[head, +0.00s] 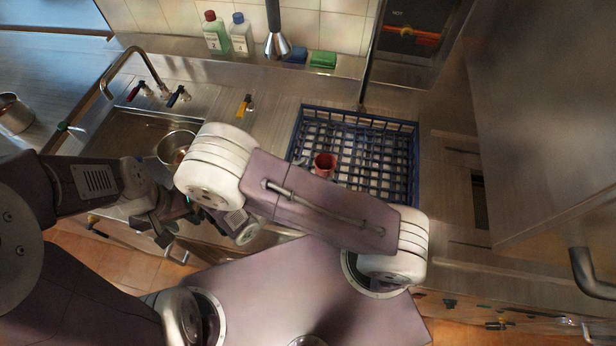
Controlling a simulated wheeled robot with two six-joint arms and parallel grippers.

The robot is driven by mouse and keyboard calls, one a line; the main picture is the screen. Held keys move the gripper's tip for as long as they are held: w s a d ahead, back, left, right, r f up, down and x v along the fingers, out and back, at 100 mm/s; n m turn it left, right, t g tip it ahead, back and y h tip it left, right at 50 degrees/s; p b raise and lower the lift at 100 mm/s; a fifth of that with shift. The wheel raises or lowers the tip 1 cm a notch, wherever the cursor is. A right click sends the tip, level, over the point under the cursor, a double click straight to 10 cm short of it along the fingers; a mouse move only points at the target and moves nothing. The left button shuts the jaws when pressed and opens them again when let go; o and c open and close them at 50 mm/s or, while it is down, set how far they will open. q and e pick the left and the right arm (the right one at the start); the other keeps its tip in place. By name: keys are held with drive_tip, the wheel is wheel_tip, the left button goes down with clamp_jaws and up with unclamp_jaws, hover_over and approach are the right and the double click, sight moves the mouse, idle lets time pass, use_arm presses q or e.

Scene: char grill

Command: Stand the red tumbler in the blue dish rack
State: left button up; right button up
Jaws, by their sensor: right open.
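The red tumbler (325,166) is in the blue dish rack (417,160) on the counter. It looks upright with its mouth up, near the rack's front left part, and its lower part is partly hidden by my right arm. No gripper touches the tumbler. My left gripper (152,222) is left of the rack, in front of the sink; its fingers are too dark and crowded to read. My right gripper (188,208) is open, close beside the left one and away from the tumbler, mostly hidden by my own arm.
A metal pot (172,146) stands in the sink (122,128), near my arms. A tap (130,52), a green bottle (215,33), a white bottle (240,36) and a green sponge (323,60) are behind. The rack's right side is free.

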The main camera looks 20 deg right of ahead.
drive_tip(key=shift+s+d+r+m+g+y+b, duration=0.3)
drive_tip(key=shift+s+d+m+g+y+b, duration=0.35)
drive_tip(key=shift+m+y, duration=2.4)
drive_tip(key=shift+s+d+r+m+g+y+b, duration=0.35)
drive_tip(key=shift+s+m+g+y, duration=0.65)
drive_tip(key=shift+m, duration=3.9)
drive_tip(key=shift+s+d+r+m+g+y+b, duration=0.4)
drive_tip(key=shift+m+g+y, duration=0.65)
drive_tip(key=shift+m+y, duration=2.05)
